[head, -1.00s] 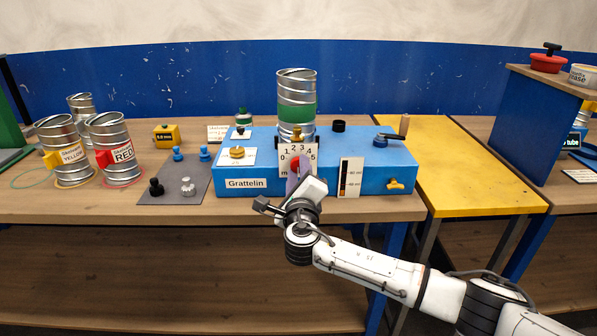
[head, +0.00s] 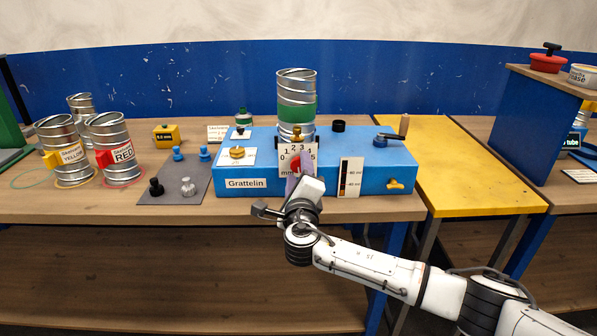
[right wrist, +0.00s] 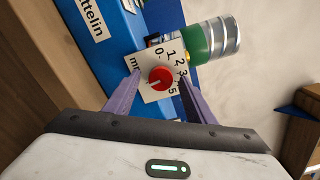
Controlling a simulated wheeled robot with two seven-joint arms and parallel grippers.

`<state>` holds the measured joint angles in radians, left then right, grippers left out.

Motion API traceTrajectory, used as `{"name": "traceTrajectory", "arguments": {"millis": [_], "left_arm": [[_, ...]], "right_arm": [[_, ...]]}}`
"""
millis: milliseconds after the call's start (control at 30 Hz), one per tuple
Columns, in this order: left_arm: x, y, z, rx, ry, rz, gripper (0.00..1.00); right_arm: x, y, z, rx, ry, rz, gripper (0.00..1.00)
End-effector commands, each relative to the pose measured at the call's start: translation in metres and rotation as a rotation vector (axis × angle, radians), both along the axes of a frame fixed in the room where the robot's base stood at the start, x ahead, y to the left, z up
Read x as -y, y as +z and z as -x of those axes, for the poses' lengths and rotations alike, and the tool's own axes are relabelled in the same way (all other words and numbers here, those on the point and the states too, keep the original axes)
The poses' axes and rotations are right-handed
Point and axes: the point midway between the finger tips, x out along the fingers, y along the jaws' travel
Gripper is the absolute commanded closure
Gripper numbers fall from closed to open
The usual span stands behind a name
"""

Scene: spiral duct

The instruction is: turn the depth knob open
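The depth knob (head: 296,165) is red and round, on a white dial plate numbered 0 to 5 on the front of the blue Grattelin machine (head: 355,150). In the right wrist view the knob (right wrist: 161,79) shows a short white mark on its face. My right gripper (head: 299,178) is in front of the dial. In the right wrist view its purple fingers (right wrist: 161,82) are apart, one on each side of the knob, with visible gaps. The head view shows the fingers partly covering the dial. My left gripper is in neither view.
A silver spiral duct with a green band (head: 297,95) stands behind the dial. A thermometer-like scale card (head: 350,177) and a yellow knob (head: 395,185) are to the right. A grey mat (head: 172,190) with small knobs lies left.

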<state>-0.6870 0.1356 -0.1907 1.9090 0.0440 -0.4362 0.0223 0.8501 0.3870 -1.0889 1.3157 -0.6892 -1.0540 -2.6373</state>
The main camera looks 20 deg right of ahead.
Motion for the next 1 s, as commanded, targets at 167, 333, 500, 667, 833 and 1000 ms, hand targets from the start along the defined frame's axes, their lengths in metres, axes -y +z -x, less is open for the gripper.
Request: {"name": "traceTrajectory", "arguments": {"millis": [167, 333, 500, 667, 833, 1000], "left_arm": [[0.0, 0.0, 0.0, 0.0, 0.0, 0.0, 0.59], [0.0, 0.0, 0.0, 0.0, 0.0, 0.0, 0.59], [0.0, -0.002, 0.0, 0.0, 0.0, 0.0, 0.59], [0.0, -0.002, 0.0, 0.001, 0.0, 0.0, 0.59], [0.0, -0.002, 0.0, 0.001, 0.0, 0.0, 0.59], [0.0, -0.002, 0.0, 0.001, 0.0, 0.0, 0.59]], "right_arm": [[0.0, 0.001, 0.0, 0.001, 0.0, -0.001, 0.51], [-0.001, 0.0, 0.004, 0.002, 0.0, -0.001, 0.51], [-0.007, -0.001, 0.024, 0.001, 0.002, -0.002, 0.51], [-0.015, 0.0, 0.054, -0.001, 0.002, -0.002, 0.51], [-0.024, 0.0, 0.083, 0.001, 0.002, -0.002, 0.51], [-0.028, 0.0, 0.097, 0.0, 0.001, 0.0, 0.51]]}}
